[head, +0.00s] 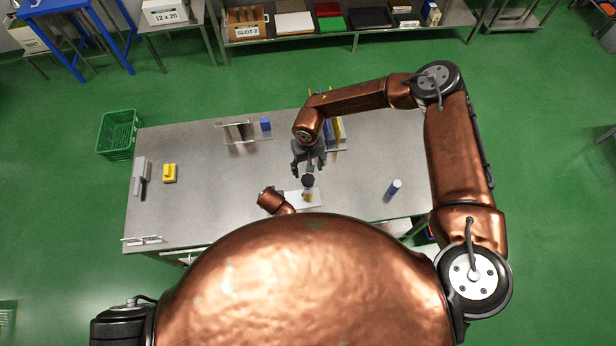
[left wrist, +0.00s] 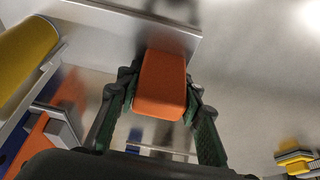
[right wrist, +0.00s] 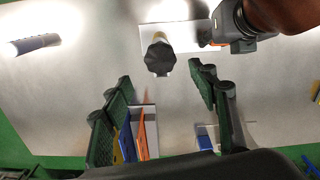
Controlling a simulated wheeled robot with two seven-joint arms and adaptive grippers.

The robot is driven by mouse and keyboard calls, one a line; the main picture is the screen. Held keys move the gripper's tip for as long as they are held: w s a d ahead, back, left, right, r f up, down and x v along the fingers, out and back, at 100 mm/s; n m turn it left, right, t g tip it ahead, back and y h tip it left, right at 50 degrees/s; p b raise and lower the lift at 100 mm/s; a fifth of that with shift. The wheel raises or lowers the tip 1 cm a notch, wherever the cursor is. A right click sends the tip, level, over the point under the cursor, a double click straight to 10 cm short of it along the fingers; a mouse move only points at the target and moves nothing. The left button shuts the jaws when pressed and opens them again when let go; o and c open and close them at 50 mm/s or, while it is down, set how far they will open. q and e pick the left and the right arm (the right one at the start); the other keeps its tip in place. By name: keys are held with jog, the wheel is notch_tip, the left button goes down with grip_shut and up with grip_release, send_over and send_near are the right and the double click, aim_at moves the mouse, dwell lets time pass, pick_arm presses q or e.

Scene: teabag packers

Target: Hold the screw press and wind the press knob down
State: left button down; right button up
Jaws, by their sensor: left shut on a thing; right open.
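The screw press stands on a pale base plate (head: 290,197) near the table's front edge, with a black lobed knob (head: 308,180) on top of a yellowish post. The knob also shows in the right wrist view (right wrist: 158,58). My left gripper (right wrist: 212,43) is shut on the press's orange grip block (left wrist: 162,85), low beside the post. In the head view my left forearm and body partly hide that hold. My right gripper (head: 308,165) points down above the knob. Its fingers (right wrist: 160,78) are open and apart from the knob, which lies between and beyond the fingertips.
A rack with coloured dividers (head: 338,133) stands behind the press. A metal stand (head: 240,132) and a blue block (head: 265,124) are at the back. A blue-and-white tube (head: 393,188) lies to the right, and a yellow item (head: 170,172) sits to the left. The table between is clear.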

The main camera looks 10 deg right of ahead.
aim_at(308, 179)
notch_tip(308, 179, down, 7)
jog(key=shift+f, duration=0.2)
jog(key=shift+c, duration=0.3)
jog(key=c, duration=1.1)
